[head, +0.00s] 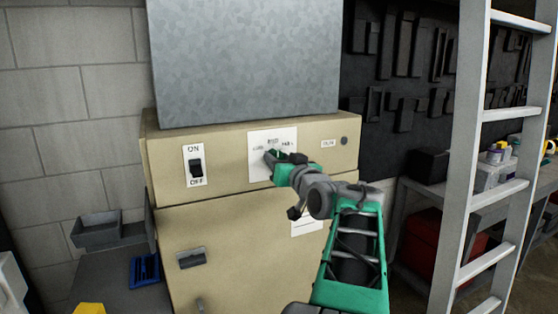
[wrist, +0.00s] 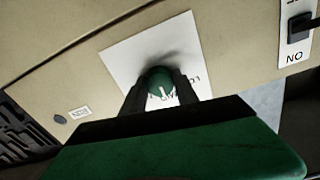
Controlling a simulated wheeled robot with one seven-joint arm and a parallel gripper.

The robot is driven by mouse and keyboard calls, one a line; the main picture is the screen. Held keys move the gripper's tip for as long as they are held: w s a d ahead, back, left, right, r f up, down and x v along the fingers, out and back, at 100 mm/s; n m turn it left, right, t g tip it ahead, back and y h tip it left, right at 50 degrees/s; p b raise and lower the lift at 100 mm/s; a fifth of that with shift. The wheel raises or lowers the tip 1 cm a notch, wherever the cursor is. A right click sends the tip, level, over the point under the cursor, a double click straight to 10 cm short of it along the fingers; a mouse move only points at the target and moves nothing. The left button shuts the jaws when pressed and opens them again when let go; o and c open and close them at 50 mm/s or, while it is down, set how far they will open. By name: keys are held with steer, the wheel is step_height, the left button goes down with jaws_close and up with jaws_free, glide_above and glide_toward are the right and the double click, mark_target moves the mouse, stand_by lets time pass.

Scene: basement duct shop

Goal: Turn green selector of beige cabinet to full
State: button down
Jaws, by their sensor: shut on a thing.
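The beige cabinet (head: 225,235) stands in front of me with a white label plate (head: 258,140) on its upper panel. The green selector (wrist: 160,84) is a round knob with a white pointer mark, seen in the wrist view at the plate. My gripper (head: 277,156) is at the plate, and its two dark fingers (wrist: 161,95) are shut on the selector, one on each side. In the head view my gripper hides most of the selector. The plate's lettering is partly covered, so I cannot tell which setting the pointer faces.
A black ON/OFF switch (head: 197,168) is on the panel left of the plate. A grey metal duct box (head: 245,60) rises above the cabinet. A ladder (head: 468,150) and a shelf with bottles (head: 493,160) stand at the right. Grey bins (head: 97,231) are at the left.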

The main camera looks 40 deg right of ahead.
steer(key=m, duration=1.1)
steer(key=shift+r+m, duration=0.1)
steer(key=shift+m, duration=0.3)
stand_by(0.4)
steer(key=c, duration=0.9)
jaws_free()
steer(key=shift+s, duration=0.15)
steer(key=b+v, duration=0.2)
steer(key=v, duration=0.5)
steer(key=shift+s+a+b, duration=0.2)
steer(key=shift+s+b, duration=0.05)
steer(key=shift+b, duration=0.15)
